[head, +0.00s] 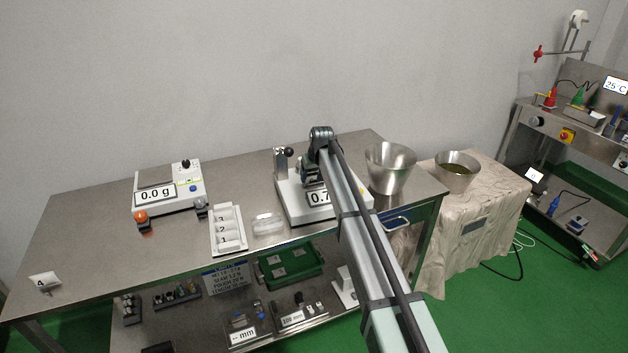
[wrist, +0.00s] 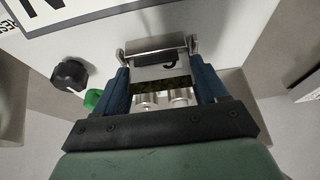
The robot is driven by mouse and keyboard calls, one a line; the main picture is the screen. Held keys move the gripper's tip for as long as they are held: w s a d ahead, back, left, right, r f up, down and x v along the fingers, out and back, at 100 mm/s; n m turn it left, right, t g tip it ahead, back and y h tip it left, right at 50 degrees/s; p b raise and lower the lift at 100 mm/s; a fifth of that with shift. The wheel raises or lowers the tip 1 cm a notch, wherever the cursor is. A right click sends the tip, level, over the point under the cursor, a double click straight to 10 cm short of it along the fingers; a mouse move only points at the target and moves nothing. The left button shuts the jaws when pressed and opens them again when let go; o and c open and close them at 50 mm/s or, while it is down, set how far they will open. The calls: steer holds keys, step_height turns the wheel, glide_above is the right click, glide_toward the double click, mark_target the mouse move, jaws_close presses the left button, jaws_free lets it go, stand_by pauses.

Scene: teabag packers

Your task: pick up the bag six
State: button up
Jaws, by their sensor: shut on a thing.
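In the wrist view, a small pale bag (wrist: 160,73) with a dark digit, partly cut off so I cannot read it surely, sits between my gripper's blue fingers. A dark band of filling shows along its near edge. My gripper (wrist: 165,84) is shut on this bag. The bag's far edge is at a metal bracket (wrist: 160,45) on a white machine; I cannot tell whether they touch. In the head view, my gripper (head: 312,178) is over the white machine (head: 293,207) at the table's right, and my arm hides the bag and part of the display.
A tray (head: 228,250) holds bags marked 1, 2 and 3, beside a clear dish (head: 268,224). Bag 4 (head: 44,281) lies at the table's left corner. A scale (head: 180,180) stands behind. A metal funnel (head: 390,168) stands right of my gripper. The left tabletop is mostly clear.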

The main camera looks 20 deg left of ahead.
steer(key=shift+r, duration=0.1)
step_height(320, 180, up, 10)
steer(key=shift+f, duration=0.1)
stand_by(0.5)
stand_by(0.7)
steer(key=shift+w+d+r, duration=0.55)
steer(key=shift+w+d, duration=2.25)
steer(key=shift+d, duration=1.45)
steer(key=shift+w+d+r, duration=0.5)
steer(key=shift+w+d, duration=2.3)
steer(key=shift+d, duration=1.5)
steer(key=shift+w+d+r, duration=0.55)
steer(key=shift+w+d, duration=2.25)
steer(key=shift+d, duration=1.45)
steer(key=shift+f, duration=0.1)
